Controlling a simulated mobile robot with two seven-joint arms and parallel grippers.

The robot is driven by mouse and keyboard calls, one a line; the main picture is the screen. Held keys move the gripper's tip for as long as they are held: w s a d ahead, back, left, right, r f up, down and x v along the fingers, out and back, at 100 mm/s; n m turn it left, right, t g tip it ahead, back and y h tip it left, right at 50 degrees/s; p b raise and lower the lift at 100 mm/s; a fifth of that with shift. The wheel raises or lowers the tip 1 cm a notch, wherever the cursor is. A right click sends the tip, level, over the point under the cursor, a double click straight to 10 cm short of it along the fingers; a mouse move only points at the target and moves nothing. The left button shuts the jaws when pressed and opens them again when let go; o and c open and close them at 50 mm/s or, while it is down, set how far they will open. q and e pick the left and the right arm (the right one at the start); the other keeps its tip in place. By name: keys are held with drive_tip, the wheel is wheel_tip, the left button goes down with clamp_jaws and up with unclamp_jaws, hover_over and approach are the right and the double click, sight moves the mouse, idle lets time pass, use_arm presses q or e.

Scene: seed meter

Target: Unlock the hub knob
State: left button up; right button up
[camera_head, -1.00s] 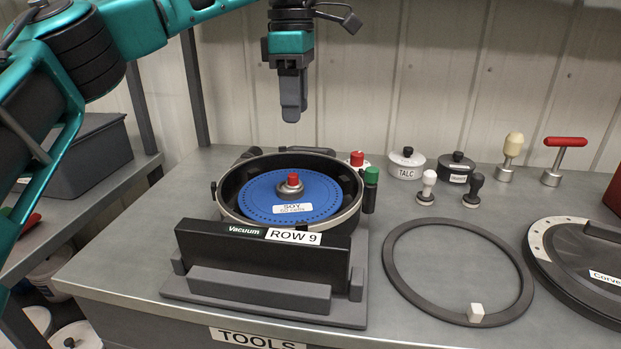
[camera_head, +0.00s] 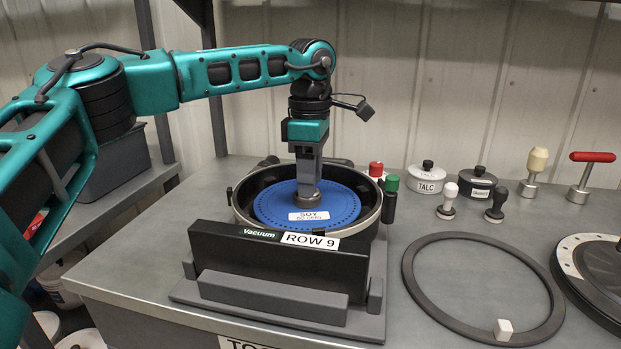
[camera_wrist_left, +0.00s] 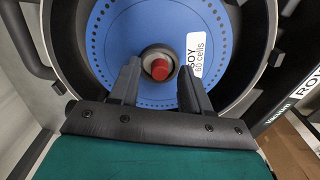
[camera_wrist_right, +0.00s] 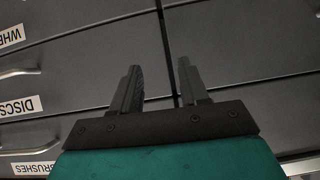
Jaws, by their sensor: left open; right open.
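The hub knob (camera_wrist_left: 159,68) is red, on a grey hub at the centre of the blue seed disc (camera_wrist_left: 113,55) labelled SOY. The disc sits in the round black housing (camera_head: 243,213) of the ROW 9 meter. My left gripper (camera_head: 308,196) points straight down over the hub and hides the knob in the head view. In the left wrist view the open fingers (camera_wrist_left: 160,80) stand on either side of the knob, with gaps visible. My right gripper (camera_wrist_right: 157,72) is open and empty, in front of grey drawers.
A black ring (camera_head: 415,291) with a white block (camera_head: 503,330) lies right of the meter. A red cap (camera_head: 376,169) and a green-topped part (camera_head: 391,184) are at the housing's right rim. A TALC pot (camera_head: 426,180) and stamp-like tools stand behind. The dark lid (camera_head: 590,285) is far right.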

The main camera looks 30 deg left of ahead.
use_arm(q)
drive_tip(key=shift+f, duration=0.1)
drive_tip(key=shift+c, duration=0.3)
clamp_jaws()
